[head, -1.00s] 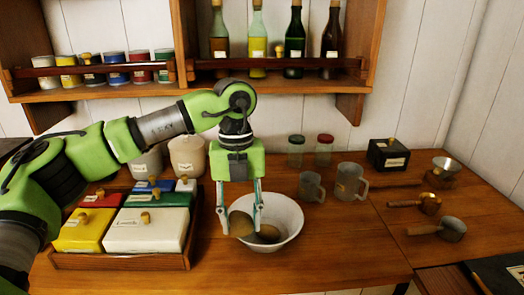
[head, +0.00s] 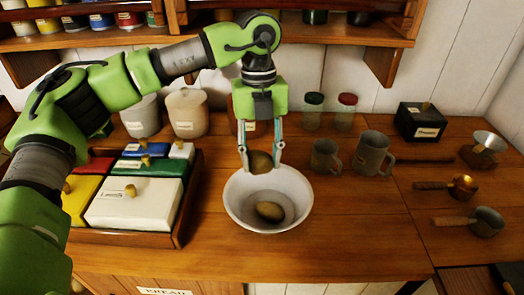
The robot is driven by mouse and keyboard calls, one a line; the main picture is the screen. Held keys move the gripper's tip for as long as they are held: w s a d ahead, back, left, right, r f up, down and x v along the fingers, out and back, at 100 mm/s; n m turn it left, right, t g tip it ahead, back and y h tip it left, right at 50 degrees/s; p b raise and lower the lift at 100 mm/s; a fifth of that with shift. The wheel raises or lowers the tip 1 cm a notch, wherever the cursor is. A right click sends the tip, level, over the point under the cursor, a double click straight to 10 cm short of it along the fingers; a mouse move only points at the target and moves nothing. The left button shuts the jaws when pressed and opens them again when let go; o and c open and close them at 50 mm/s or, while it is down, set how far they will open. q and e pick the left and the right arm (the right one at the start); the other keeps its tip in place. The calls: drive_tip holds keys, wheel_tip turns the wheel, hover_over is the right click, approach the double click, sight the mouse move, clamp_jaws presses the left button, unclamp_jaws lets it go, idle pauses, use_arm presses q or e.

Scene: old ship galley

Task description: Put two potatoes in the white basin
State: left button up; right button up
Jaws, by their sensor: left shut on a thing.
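The white basin (head: 236,208) stands on the wooden counter near the middle of the head view. One brown potato (head: 270,211) lies on the basin's floor. My left gripper (head: 261,162) points down over the basin's back part. It is shut on a second potato (head: 261,165), which is held between the fingertips at about the height of the far rim in the picture. The lower edge of the held potato overlaps the basin's inside. My right gripper is not in view.
A wooden tray (head: 178,220) with several coloured boxes stands left of the basin. Two metal mugs (head: 372,153) stand to its right, with two jars (head: 313,110) behind. A shelf (head: 290,31) with bottles hangs above. The counter in front is clear.

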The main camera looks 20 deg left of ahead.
sight(261, 166)
use_arm(q)
drive_tip(key=f, duration=0.1)
drive_tip(key=f+b, duration=0.1)
drive_tip(key=shift+w+f, duration=0.3)
drive_tip(key=shift+f, duration=0.05)
drive_tip(key=shift+s+f, duration=0.1)
drive_tip(key=shift+f, duration=0.15)
drive_tip(key=shift+c, duration=0.2)
drive_tip(key=o, duration=1.3)
drive_tip(key=r, duration=0.8)
drive_tip(key=w+r, duration=0.1)
drive_tip(key=r, duration=0.3)
drive_tip(key=shift+w+a, duration=0.1)
drive_tip(key=shift+a, duration=0.2)
drive_tip(key=shift+r, duration=0.1)
